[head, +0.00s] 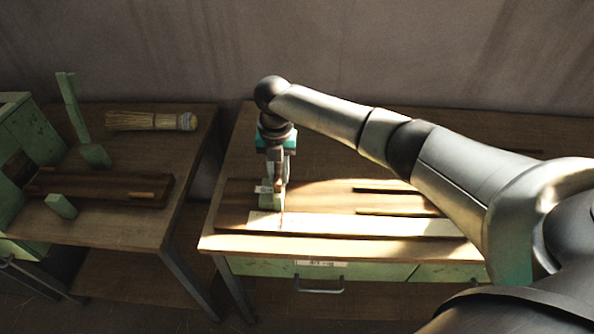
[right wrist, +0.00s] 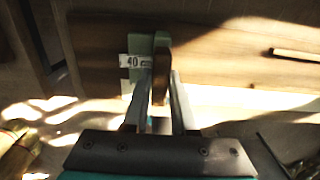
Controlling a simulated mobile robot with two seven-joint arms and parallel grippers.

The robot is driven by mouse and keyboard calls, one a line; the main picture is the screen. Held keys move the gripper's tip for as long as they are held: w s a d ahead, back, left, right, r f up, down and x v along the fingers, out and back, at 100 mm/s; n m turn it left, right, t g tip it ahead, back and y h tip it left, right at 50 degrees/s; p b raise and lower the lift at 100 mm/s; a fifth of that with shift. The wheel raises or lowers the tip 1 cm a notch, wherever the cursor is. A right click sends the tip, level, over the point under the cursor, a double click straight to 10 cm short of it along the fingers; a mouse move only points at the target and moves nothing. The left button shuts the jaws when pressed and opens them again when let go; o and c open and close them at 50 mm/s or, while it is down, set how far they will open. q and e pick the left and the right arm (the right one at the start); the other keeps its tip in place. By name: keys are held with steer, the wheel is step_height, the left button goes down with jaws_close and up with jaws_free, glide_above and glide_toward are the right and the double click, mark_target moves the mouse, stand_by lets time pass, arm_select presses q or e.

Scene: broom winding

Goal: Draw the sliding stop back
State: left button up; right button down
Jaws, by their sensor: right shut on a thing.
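The sliding stop is a green block (head: 268,198) with a white label at the left end of the long wooden board (head: 330,190) on the right table. In the right wrist view the stop (right wrist: 140,48) shows its label marked "40" and a brown upright part beside it. My right gripper (head: 279,192) points down at the stop from above. In the right wrist view my right gripper (right wrist: 160,88) has its two fingers around the brown part and is shut on it. The exact contact is partly hidden by the fingers. My left gripper is not in view.
A second table (head: 110,220) on the left holds a straw bundle (head: 145,121), a green upright bracket (head: 82,120) and a dark wooden fixture (head: 110,190). A pale strip (head: 350,224) runs along the board's front. Thin dark slats lie at its right. A gap separates the tables.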

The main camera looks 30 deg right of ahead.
steer(key=w+a, duration=0.1)
steer(key=w+a+b, duration=0.1)
steer(key=a, duration=0.1)
steer(key=w+a, duration=0.1)
steer(key=shift+a+b, duration=0.35)
steer(key=shift+b, duration=0.05)
steer(key=shift+w+a+r, duration=0.1)
steer(key=shift+w+a, duration=0.15)
steer(key=shift+a, duration=0.2)
steer(key=c, duration=0.7)
jaws_free()
steer(key=shift+a, duration=0.15)
steer(key=shift+c, duration=0.2)
steer(key=shift+r, duration=0.15)
step_height(320, 180, up, 15)
steer(key=shift+f+p, duration=0.1)
steer(key=shift+p, duration=1.1)
